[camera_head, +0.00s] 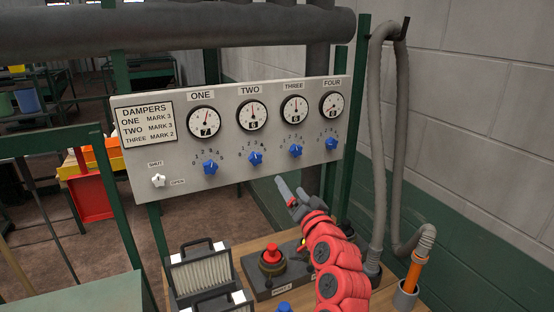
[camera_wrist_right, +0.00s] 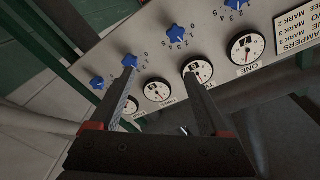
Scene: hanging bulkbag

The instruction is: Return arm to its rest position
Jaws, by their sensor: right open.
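My right arm (camera_head: 335,262), red and jointed, comes in from the bottom right. Its gripper (camera_head: 289,189) is open and empty, in front of the lower edge of the grey damper panel (camera_head: 225,172). In the right wrist view the two dark fingers (camera_wrist_right: 160,85) stand apart with nothing between them, the panel's dials and knobs beyond. No contact with the panel shows. My left gripper is in neither view.
The panel has several dials, blue knobs such as the one under dial THREE (camera_head: 295,151), and a white SHUT/OPEN switch (camera_head: 158,181). Below are a red button (camera_head: 272,254) and a filter box (camera_head: 201,272) on a wooden bench. A grey hose (camera_head: 379,140) hangs at right.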

